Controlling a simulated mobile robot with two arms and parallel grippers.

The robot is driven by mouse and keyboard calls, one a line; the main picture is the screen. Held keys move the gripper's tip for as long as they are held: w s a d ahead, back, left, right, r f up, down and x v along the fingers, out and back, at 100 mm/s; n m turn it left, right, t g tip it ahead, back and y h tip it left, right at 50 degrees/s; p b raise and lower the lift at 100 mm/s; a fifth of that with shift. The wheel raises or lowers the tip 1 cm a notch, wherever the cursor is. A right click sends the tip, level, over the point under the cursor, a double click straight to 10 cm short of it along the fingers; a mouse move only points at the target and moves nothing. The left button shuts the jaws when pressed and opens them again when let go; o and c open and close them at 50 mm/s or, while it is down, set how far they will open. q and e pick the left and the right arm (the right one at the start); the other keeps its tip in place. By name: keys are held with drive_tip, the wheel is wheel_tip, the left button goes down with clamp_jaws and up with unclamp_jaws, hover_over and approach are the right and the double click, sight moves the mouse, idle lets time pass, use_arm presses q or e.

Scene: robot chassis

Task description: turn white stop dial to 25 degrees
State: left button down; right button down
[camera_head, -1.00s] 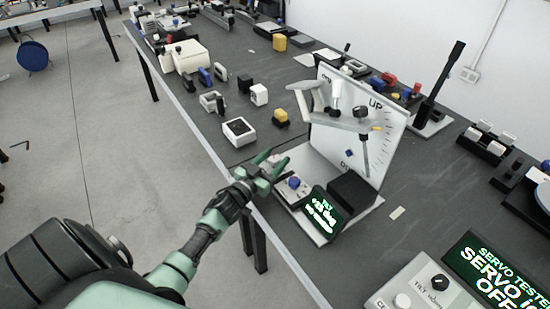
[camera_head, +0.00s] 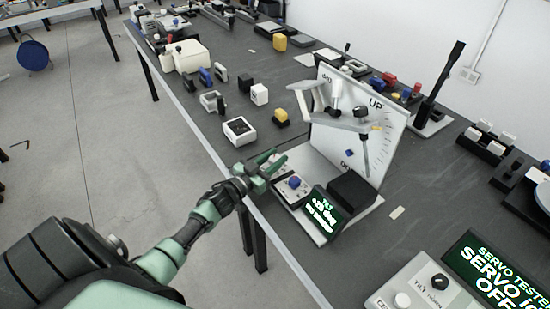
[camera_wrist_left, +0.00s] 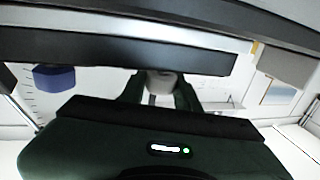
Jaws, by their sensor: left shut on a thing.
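The tilt rig stands on the bench. My left gripper (camera_head: 275,163) is at the base's near left corner, left of the blue knob. It is shut on the white stop dial, which the fingers mostly hide in the head view. In the left wrist view a pale round piece (camera_wrist_left: 160,77) shows between dark fingers, and the blue knob (camera_wrist_left: 55,78) is at left. My right gripper is out of view.
A white scale board (camera_head: 375,125) with a pale lever arm rises behind the base. A black block (camera_head: 351,190) sits beside the display. A white box (camera_head: 239,130) lies further up the bench. A servo tester (camera_head: 430,285) stands at lower right.

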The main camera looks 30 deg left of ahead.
use_arm(q)
drive_tip(key=m+h, duration=0.1)
drive_tip(key=m+h+b, duration=0.1)
drive_tip(key=h, duration=0.1)
drive_tip(key=shift+a+f+m+g+h, duration=0.1)
drive_tip(key=shift+f+m+g+h, duration=0.1)
drive_tip(key=shift+m+g+h, duration=0.15)
drive_tip(key=m+g+h+b, duration=0.2)
drive_tip(key=h+b, duration=0.1)
drive_tip(key=b, duration=0.1)
drive_tip(key=shift+f+m+h, duration=0.1)
drive_tip(key=shift+m+h, duration=0.15)
drive_tip(key=shift+r+m+g+h+b, duration=0.25)
drive_tip(key=shift+m+g+h+b, duration=0.5)
drive_tip(key=shift+h+b, duration=0.3)
drive_tip(key=c, duration=1.1)
unclamp_jaws()
drive_tip(key=shift+o, duration=0.2)
drive_tip(key=shift+s, duration=0.15)
